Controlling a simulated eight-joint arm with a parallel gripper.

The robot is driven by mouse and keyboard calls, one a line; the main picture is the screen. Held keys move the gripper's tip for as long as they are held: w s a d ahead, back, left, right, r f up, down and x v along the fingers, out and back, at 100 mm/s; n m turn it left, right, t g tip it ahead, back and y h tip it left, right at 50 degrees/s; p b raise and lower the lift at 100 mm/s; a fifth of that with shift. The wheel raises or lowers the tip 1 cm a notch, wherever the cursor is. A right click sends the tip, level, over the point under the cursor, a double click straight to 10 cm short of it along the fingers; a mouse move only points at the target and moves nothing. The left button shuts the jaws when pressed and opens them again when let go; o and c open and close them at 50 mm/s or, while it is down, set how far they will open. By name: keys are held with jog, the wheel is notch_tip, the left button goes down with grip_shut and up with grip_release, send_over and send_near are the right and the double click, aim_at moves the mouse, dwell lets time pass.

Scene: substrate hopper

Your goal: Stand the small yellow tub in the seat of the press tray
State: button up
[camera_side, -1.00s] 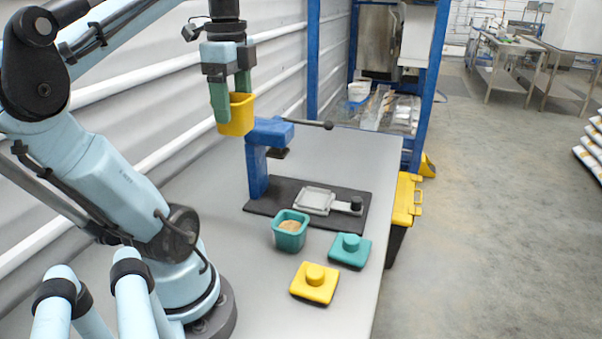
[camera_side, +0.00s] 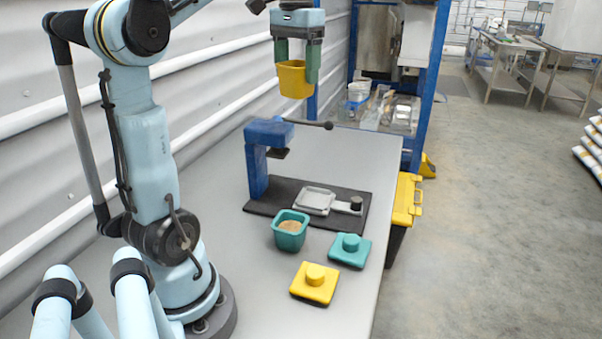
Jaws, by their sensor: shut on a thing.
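The small yellow tub (camera_side: 294,82) is upright between the green fingers of my gripper (camera_side: 297,68), which is shut on it. My gripper holds it high above the table, above and behind the blue press (camera_side: 268,140) in the picture. The press tray (camera_side: 315,198) is a light grey square seat with a raised rim. It lies on the dark base plate (camera_side: 290,206), to the right of the press column, and looks empty. The inside of the yellow tub is hidden.
A teal tub (camera_side: 290,235) with brown substrate stands in front of the base plate. A teal lid (camera_side: 349,250) and a yellow lid (camera_side: 315,283) lie nearby. The press lever (camera_side: 312,124) sticks out to the right. The table's right part is clear at the back.

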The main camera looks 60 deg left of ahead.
jog(key=w+f+n, duration=0.2)
jog(key=w+n, duration=0.2)
jog(key=w, duration=0.1)
jog(key=shift+s+d+f, duration=0.1)
jog(key=shift+s+f, duration=0.05)
jog(key=shift+f, duration=6.05)
jog(key=shift+s+d+f, duration=0.1)
jog(key=shift+s+f, duration=0.05)
jog(key=shift+f, duration=6)
jog(key=shift+f, duration=0.3)
jog(key=o, duration=1)
jog(key=shift+r, duration=3.75)
